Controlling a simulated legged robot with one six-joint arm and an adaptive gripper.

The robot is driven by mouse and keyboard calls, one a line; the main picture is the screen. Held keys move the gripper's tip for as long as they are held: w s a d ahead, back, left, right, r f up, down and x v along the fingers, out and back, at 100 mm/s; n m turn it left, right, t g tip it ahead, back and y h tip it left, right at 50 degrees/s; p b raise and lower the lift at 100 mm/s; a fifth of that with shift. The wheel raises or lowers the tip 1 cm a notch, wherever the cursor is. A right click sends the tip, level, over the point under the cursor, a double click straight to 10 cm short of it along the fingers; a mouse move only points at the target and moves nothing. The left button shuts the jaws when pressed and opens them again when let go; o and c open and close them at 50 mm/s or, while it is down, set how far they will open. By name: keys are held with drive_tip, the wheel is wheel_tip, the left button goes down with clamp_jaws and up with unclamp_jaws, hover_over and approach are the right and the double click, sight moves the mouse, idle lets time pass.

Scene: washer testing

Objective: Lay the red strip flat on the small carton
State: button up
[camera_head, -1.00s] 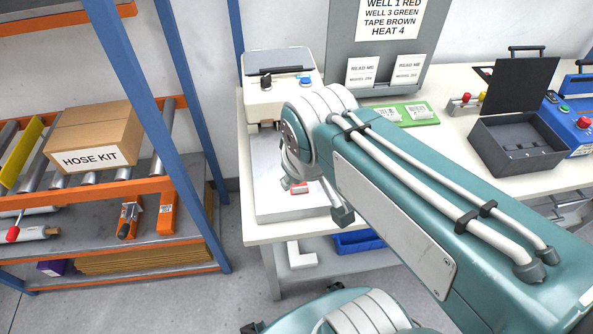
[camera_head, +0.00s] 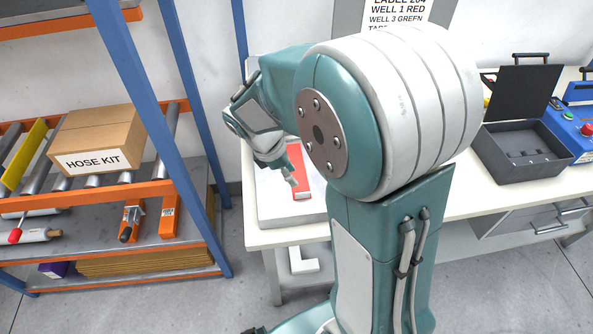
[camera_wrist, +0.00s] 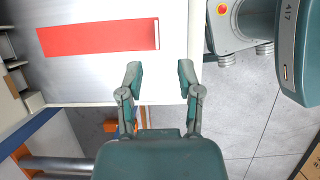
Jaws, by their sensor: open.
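The red strip (camera_head: 303,181) lies flat on a grey metal plate at the left end of the white bench. It has a pale band at one end. In the wrist view the strip (camera_wrist: 95,38) is at the upper left, its pale end nearest my gripper. My gripper (camera_wrist: 160,78) is open, with nothing between its fingers, and apart from the strip. In the head view my gripper (camera_head: 291,178) shows in front of the strip and hides part of it. A cardboard carton labelled HOSE KIT (camera_head: 108,128) sits on the roller shelf at left; I cannot tell whether it is the small carton.
Blue rack posts (camera_head: 140,110) stand between the shelf and the white bench (camera_head: 275,237). A dark open box (camera_head: 520,150) and a blue device (camera_head: 573,130) are on the bench at right. My arm hides the bench's middle. Orange tools (camera_head: 131,220) lie on the lower shelf.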

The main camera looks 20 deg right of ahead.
approach(306, 197)
drive_tip(key=shift+s+d+f, duration=0.25)
drive_tip(key=shift+d+f, duration=0.1)
drive_tip(key=shift+f, duration=0.2)
drive_tip(key=shift+s+d+f, duration=0.25)
drive_tip(key=shift+d+f, duration=0.1)
drive_tip(key=shift+f, duration=0.15)
drive_tip(key=x, duration=0.5)
drive_tip(key=shift+w+a+f, duration=0.2)
drive_tip(key=shift+w, duration=0.15)
drive_tip(key=shift+c, duration=0.3)
clamp_jaws()
